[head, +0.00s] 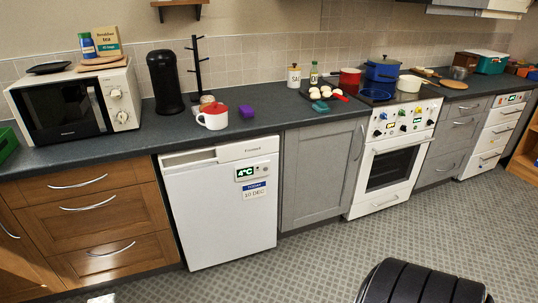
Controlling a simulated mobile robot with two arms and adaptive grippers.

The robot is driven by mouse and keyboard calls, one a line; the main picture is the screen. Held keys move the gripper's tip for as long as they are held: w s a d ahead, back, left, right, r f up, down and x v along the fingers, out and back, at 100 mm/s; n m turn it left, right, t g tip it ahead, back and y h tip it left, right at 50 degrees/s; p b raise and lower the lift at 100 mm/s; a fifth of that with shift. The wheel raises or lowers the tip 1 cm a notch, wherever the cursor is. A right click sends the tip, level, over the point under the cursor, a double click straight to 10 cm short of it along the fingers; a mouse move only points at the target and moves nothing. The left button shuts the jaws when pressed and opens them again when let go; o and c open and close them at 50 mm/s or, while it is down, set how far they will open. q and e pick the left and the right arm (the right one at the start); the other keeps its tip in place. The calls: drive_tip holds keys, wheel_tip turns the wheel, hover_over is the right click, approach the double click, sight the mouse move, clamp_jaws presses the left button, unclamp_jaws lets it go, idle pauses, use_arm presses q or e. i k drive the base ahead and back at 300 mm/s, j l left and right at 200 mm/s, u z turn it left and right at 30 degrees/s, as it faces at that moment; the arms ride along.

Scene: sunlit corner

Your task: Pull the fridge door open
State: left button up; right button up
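The fridge (222,215) is a white appliance under the dark counter, left of the middle in the head view. Its front carries a 4°C display and a date label reading 10 DEC. The door looks shut. A dark recess runs under the top strip at its upper left. Neither of my grippers is in view, so nothing of mine shows at the fridge.
Wooden drawers (95,208) stand left of the fridge and a grey cupboard (323,175) right of it. A white oven (392,170) is further right. A black ribbed object (425,284) rises at the bottom right. The patterned floor (290,265) before the fridge looks clear.

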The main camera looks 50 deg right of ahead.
sight(223, 210)
drive_tip(key=z, duration=1.25)
